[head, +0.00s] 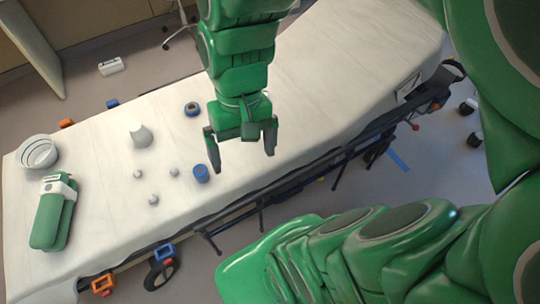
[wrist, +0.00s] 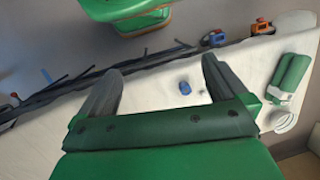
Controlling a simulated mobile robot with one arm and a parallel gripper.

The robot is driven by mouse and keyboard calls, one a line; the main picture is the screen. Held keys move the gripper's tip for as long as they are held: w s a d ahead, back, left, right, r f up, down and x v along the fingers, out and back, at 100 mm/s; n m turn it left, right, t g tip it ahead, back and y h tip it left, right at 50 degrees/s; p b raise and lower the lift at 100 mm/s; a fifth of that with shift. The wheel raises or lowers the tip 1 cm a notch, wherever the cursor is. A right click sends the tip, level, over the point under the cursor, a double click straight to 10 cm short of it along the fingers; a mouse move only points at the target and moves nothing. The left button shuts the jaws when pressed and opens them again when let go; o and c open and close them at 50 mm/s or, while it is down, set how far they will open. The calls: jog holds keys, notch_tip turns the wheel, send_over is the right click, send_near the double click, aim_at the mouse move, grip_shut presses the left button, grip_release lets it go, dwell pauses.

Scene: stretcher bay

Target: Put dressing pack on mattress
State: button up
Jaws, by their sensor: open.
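The white mattress (head: 325,65) lies on the stretcher and fills the middle of the head view; it also shows in the wrist view (wrist: 240,68). My gripper (head: 242,157) is open and empty above the mattress, fingers pointing down; its spread fingers frame the wrist view (wrist: 163,70). I cannot tell for sure which thing is the dressing pack. A small white pack with dark marking (head: 111,66) lies on the floor beyond the stretcher's far side, well away from my gripper. A green case with a white top (head: 47,218) lies on the mattress's left end.
White bowls (head: 37,152), a white vessel (head: 141,136), several small pale items (head: 153,200), a blue roll (head: 201,174) and a dark blue ring (head: 192,109) stand on the mattress. A dark side rail (head: 300,172) runs along the near edge. The mattress's right part is clear.

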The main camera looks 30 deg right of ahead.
jog(key=shift+n+t+h, duration=0.3)
jog(key=shift+n+h, duration=0.2)
jog(key=shift+h, duration=0.3)
jog(key=s+d, duration=0.1)
jog(key=s, duration=0.1)
jog(key=s+d, duration=0.1)
jog(key=s, duration=0.1)
jog(key=shift+d+r, duration=0.25)
jog(key=shift+d, duration=0.1)
